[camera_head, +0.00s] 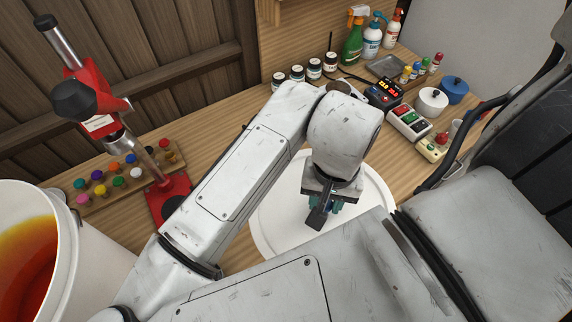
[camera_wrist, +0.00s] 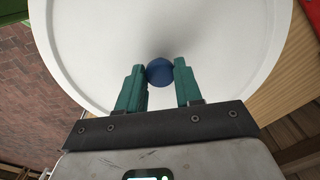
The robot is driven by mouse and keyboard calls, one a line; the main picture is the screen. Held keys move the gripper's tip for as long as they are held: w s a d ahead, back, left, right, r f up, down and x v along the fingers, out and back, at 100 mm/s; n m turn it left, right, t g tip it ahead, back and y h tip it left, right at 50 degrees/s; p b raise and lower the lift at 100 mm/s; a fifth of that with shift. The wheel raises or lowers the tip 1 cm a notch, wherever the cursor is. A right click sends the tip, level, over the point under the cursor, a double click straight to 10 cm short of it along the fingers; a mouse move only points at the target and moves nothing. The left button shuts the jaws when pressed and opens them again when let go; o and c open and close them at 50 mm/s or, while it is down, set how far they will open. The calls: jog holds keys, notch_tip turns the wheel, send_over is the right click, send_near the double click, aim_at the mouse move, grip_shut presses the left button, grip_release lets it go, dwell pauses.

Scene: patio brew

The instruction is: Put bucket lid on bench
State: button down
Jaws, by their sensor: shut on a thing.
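The bucket lid (camera_head: 277,226) is a large white disc with a raised rim, partly hidden behind my arm in the head view. In the wrist view the lid (camera_wrist: 222,40) fills most of the picture and has a round blue knob (camera_wrist: 160,72) at its middle. My gripper (camera_wrist: 160,76) has green fingers, one on each side of the knob, shut on it. In the head view my gripper (camera_head: 325,208) is over the lid. The wooden bench (camera_head: 232,120) lies beneath and around the lid; whether they touch is hidden. An open white bucket (camera_head: 66,262) of amber liquid stands at left.
A red capping stand (camera_head: 100,100) and a rack of coloured caps (camera_head: 128,174) stand at left. Spray bottles (camera_head: 372,36), small jars (camera_head: 315,68), a black meter (camera_head: 382,92), a power strip (camera_head: 409,120) and lidded pots (camera_head: 432,101) crowd the back. Brick paving (camera_wrist: 25,85) shows below.

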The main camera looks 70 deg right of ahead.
jog(key=b, duration=0.1)
jog(key=w+d+f+b, duration=0.1)
jog(key=b, duration=0.1)
jog(key=shift+f, duration=0.25)
jog(key=w+d, duration=0.1)
jog(key=w+d+f, duration=0.1)
jog(key=d, duration=0.1)
jog(key=w+d, duration=0.1)
jog(key=w, duration=0.1)
jog(key=shift+w+d+f, duration=0.1)
jog(key=shift+d+f, duration=0.1)
jog(key=shift+f, duration=0.1)
jog(key=w+d+f, duration=0.2)
jog(key=f, duration=0.1)
jog(key=w+d+f, duration=0.1)
jog(key=f, duration=0.1)
jog(key=shift+d+p, duration=0.15)
jog(key=shift+p, duration=0.2)
jog(key=shift+w+d+f, duration=0.35)
jog(key=shift+w+f, duration=0.05)
jog(key=shift+f, duration=0.3)
jog(key=shift+d+f, duration=0.1)
jog(key=shift+f, duration=1.55)
jog(key=shift+f, duration=0.1)
jog(key=c, duration=0.8)
grip_release()
jog(key=shift+o, duration=0.2)
